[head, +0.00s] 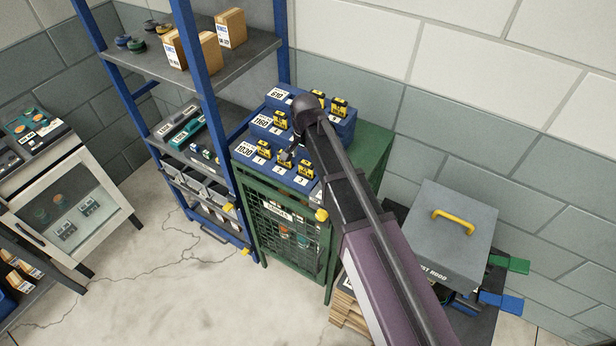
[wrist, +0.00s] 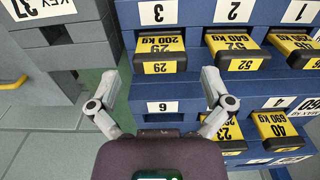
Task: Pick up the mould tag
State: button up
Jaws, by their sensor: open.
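Several yellow-and-black mould tags sit in a blue stepped rack (head: 341,128) on the green cabinet. In the wrist view, the tag marked 29 (wrist: 160,55) lies at label 3, with its front end towards me. The tag marked 52 (wrist: 238,53) lies to its right, and a tag marked 40 (wrist: 278,128) is lower right. A tag marked 23 (wrist: 232,130) is partly hidden by my right finger. My gripper (wrist: 160,78) is open and empty, its fingertips on either side of the front of tag 29, apart from it. In the head view my arm hides part of the rack.
Label 6 (wrist: 163,107) marks a place with no tag seen. Grey drawers (wrist: 65,45) stand left of the rack. A blue-framed shelf (head: 197,60) stands close left of the green cabinet (head: 262,205). A grey lidded box (head: 452,250) is to the right.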

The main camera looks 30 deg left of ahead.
aim_at(306, 172)
jog(key=shift+f+b, duration=0.8)
jog(key=shift+f, duration=0.3)
jog(key=c, duration=1)
